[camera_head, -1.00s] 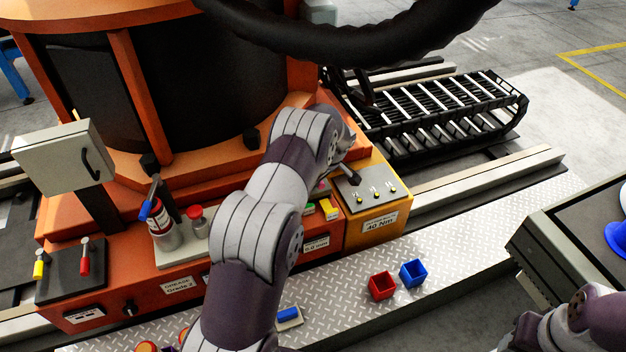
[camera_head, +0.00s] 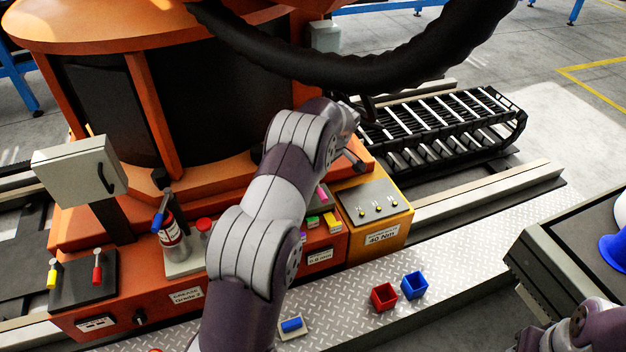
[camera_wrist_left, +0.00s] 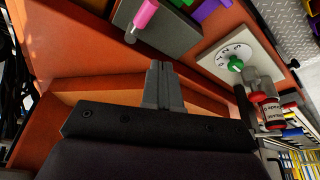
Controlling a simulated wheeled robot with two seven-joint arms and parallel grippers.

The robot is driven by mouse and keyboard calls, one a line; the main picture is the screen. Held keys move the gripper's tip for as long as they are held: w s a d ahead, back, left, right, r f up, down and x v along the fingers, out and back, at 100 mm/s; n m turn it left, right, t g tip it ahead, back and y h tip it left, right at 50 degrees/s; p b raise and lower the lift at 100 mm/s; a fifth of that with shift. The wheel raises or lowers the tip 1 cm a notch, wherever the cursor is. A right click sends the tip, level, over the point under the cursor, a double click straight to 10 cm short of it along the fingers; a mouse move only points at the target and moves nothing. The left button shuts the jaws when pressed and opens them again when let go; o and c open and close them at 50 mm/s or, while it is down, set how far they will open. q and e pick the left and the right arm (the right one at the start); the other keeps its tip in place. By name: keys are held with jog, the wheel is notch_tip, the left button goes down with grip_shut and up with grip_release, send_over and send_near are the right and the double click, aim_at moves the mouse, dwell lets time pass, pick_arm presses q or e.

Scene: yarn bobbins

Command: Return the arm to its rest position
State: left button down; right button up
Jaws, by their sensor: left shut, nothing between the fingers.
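My left arm (camera_head: 265,225) reaches up from the bottom of the head view over the orange machine base. Its gripper is mostly hidden behind the arm there. In the left wrist view my left gripper (camera_wrist_left: 163,85) is shut with nothing between its fingers. The fingertips are over the orange base, below a dark panel with a pink handle (camera_wrist_left: 145,15). A white plate with a green knob (camera_wrist_left: 236,63) lies to their right. Of my right arm (camera_head: 590,328) only links show at the bottom right; its gripper is out of view.
A yellow torque box (camera_head: 380,212) stands right of the arm. Small red (camera_head: 384,297) and blue (camera_head: 414,285) bins sit on the metal plate. A thick black hose (camera_head: 350,70) arches above.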

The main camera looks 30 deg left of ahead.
pick_arm(q)
jog(key=shift+w+r, duration=0.15)
dwell(0.5)
jog(key=s+d+f+m+h, duration=0.2)
jog(key=s+d+f+m, duration=0.1)
jog(key=s+d+m, duration=0.5)
jog(key=s+d+r+m+h, duration=0.1)
jog(key=s+d+r+m, duration=0.15)
jog(key=s, duration=0.45)
jog(key=s+d+r+m, duration=0.2)
jog(key=s+d, duration=0.1)
jog(key=s, duration=0.3)
jog(key=s+d+r+m+h, duration=0.1)
jog(key=s+d+r+m, duration=0.2)
jog(key=s, duration=0.4)
notch_tip(320, 180, up, 30)
jog(key=d+p, duration=0.1)
jog(key=p, duration=2.7)
jog(key=shift+s+f, duration=0.2)
jog(key=shift+s, duration=0.25)
